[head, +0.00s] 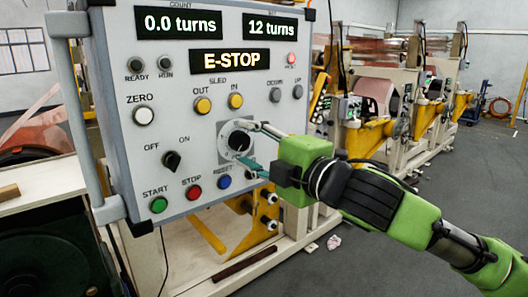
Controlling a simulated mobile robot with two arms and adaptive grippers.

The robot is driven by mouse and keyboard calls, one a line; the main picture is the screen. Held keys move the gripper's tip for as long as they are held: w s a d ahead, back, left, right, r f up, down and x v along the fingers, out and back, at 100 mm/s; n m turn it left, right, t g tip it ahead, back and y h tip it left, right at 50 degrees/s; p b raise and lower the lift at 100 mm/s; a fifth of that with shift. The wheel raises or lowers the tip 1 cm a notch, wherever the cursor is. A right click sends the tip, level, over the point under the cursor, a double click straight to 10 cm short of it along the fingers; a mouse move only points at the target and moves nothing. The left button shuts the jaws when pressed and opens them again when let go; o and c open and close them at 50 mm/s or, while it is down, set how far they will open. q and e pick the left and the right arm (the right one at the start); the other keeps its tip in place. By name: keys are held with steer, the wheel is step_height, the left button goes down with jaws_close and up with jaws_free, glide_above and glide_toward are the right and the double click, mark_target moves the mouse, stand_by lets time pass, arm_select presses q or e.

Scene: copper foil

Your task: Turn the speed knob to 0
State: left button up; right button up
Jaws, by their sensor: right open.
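The speed knob (239,140) is a round black knob on a pale dial, at the lower right of the grey control panel (180,90). My right gripper (248,144) comes in from the right on a green arm, with its fingers apart at the knob. One finger is over the upper edge of the dial and the other is below it. I cannot tell whether the fingers touch the knob. The dial's markings are too small to read, and the gripper hides part of its right side. My left gripper is out of view.
The panel has an on/off switch (171,161), green start (159,205), red stop (194,192) and blue reset (224,181) buttons close by. Displays read 0.0 turns, 12 turns and E-STOP (230,60). A grey handle (78,110) is at left. Machines with copper rolls (375,95) stand behind.

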steer(key=v, duration=1.1)
steer(key=shift+s+d, duration=0.15)
steer(key=shift+s, duration=0.05)
